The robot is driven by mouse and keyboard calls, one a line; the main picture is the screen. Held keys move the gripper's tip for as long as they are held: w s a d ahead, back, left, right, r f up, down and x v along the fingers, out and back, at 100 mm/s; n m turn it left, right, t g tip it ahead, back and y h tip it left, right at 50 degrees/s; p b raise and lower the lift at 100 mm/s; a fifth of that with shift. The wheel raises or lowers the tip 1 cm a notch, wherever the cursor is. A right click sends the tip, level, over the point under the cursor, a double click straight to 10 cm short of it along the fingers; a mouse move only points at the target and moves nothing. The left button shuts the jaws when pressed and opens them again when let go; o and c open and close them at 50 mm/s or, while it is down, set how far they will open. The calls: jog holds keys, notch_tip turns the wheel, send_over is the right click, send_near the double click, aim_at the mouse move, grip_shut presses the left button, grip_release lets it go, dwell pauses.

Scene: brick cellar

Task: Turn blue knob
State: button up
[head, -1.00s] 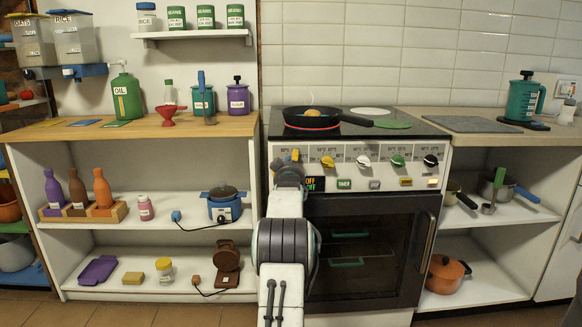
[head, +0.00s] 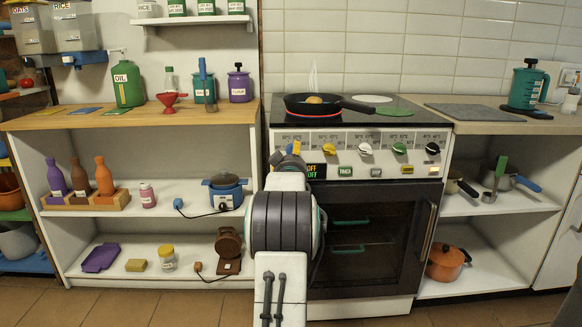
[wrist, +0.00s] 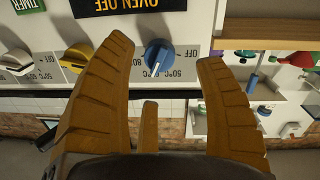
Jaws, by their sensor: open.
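The blue knob (wrist: 158,57) is on the stove's white front panel, in the upper middle of the wrist view, with its pale pointer line showing. My gripper (wrist: 166,54) is open, with one yellow-brown finger on each side of the knob and a gap on both sides. I cannot tell how deep the fingertips reach along the knob. In the head view my gripper (head: 286,156) is at the panel's left end, where my arm and fingers mostly hide the blue knob (head: 289,149).
A yellow knob (head: 326,149) is the nearest neighbour, then white (head: 365,149), green (head: 399,148) and black (head: 432,148) knobs. A black display (head: 317,171) sits below. A frying pan (head: 318,107) with steaming food is on the hob. The oven door (head: 365,235) is shut.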

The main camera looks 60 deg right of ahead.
jog(key=shift+v, duration=2.65)
jog(key=shift+f, duration=0.1)
jog(key=shift+w+d+n+h+p, duration=0.1)
jog(key=shift+w+d+n+p, duration=0.75)
jog(key=shift+d, duration=0.85)
jog(key=shift+w+d+n+h+p, duration=0.1)
jog(key=shift+w+d+n+p, duration=0.35)
jog(key=shift+w+d+n, duration=0.85)
jog(key=shift+w+d+n+h+p, duration=0.1)
jog(key=shift+w+d+n+p, duration=0.6)
jog(key=shift+d+n, duration=1)
jog(key=shift+d+m, duration=0.4)
jog(key=shift+m, duration=0.05)
jog(key=c, duration=1.2)
